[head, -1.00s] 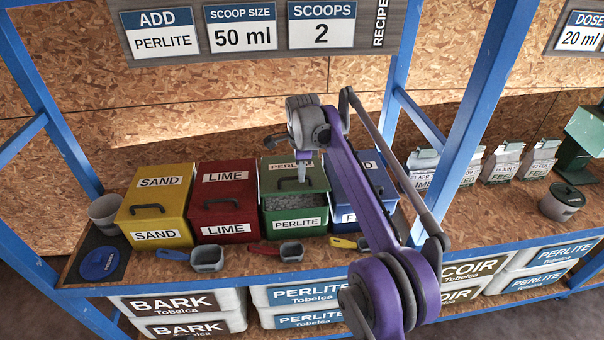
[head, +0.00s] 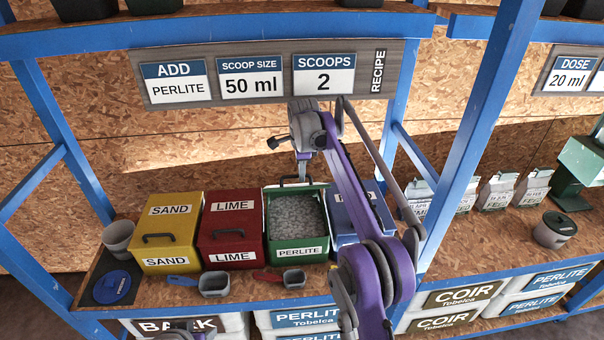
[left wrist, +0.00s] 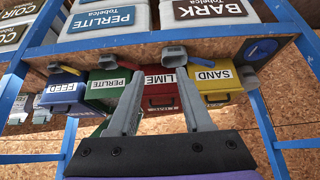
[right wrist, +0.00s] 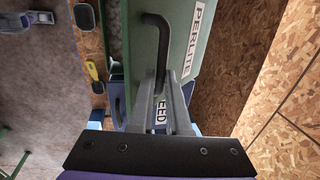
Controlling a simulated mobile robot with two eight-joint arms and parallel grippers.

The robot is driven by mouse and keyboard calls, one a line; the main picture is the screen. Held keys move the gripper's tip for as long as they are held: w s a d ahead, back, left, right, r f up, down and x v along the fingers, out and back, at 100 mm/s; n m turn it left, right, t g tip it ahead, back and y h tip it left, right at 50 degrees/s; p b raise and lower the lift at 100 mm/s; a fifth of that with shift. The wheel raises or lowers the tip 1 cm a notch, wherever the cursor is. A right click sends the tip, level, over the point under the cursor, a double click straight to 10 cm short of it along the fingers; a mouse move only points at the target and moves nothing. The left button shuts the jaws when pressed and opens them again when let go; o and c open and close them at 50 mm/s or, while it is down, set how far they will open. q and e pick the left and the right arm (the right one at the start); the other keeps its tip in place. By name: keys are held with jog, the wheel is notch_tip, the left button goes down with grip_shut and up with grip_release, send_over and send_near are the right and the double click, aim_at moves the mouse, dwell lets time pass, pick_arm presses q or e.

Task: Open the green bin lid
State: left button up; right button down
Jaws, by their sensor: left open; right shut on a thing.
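The green bin (head: 275,254), labelled PERLITE, stands on the shelf with grey granules (head: 295,215) showing inside. Its lid is swung up at the back; in the right wrist view the green lid (right wrist: 181,55) fills the upper middle, with its black handle (right wrist: 162,45). My right gripper (right wrist: 164,78) is shut on that handle. In the head view the right gripper (head: 302,176) is above the bin's back edge, partly hidden by its own arm. My left gripper (left wrist: 158,65) is open and empty, in front of the shelf.
Closed yellow sand (head: 167,243) and red lime (head: 226,229) bins stand left of the green bin. A blue bin (head: 343,226) is right, partly behind my right arm. Scoops (head: 214,284) lie along the front edge. A recipe sign (head: 200,83) hangs above.

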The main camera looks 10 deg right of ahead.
pick_arm(q)
jog(key=shift+s, duration=0.1)
jog(key=shift+w, duration=0.2)
jog(key=c, duration=0.4)
jog(key=w+r+m, duration=0.1)
jog(key=w+m, duration=0.1)
jog(key=m, duration=0.1)
jog(key=w+d+r+m, duration=0.1)
jog(key=w+m, duration=0.1)
jog(key=w, duration=0.1)
jog(key=w+r+m+t+y, duration=0.1)
jog(key=w+r+m, duration=0.1)
jog(key=m, duration=0.1)
jog(key=shift+w+d+m, duration=0.3)
jog(key=shift+d, duration=0.05)
grip_shut()
jog(key=w+d+r+m+t+h, duration=0.1)
jog(key=w+d+r+m+t, duration=0.2)
jog(key=w+d+m, duration=0.95)
jog(key=w+d+r+m+t, duration=0.25)
jog(key=w+d+m, duration=0.6)
jog(key=m, duration=0.65)
jog(key=shift+g, duration=0.25)
jog(key=x, duration=1)
jog(key=shift+w+a+r, duration=0.15)
jog(key=shift+a+r, duration=0.2)
jog(key=shift+r, duration=0.05)
